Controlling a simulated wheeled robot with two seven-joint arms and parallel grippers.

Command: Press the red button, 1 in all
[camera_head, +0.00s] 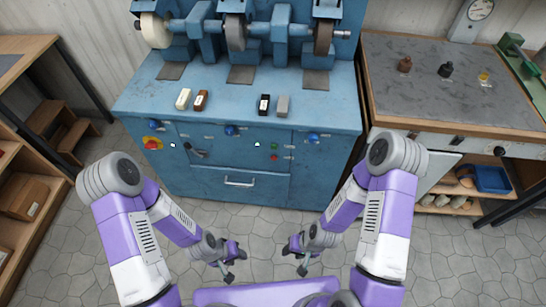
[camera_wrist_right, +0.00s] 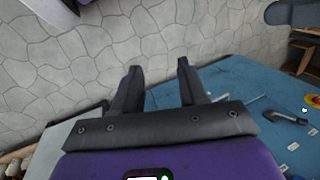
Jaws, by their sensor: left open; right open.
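A small red button (camera_head: 274,158) sits on the front panel of the blue grinding machine (camera_head: 140,100), just below a small green button (camera_head: 274,146). A larger red knob on a yellow base (camera_head: 152,143) is at the panel's left end. My left gripper (camera_head: 230,270) is open and empty, low in front of the machine and apart from it. My right gripper (camera_head: 295,264) is also open and empty, below and apart from the red button. In the right wrist view the right gripper's fingers (camera_wrist_right: 158,68) are spread with nothing between them. I cannot make out the red button there.
Blue knobs (camera_head: 231,130), a black lever (camera_head: 196,151) and a drawer handle (camera_head: 239,182) stick out from the machine front. Small blocks (camera_head: 283,105) lie on its top. A workbench (camera_head: 430,75) stands at right. The stone floor before the machine is clear.

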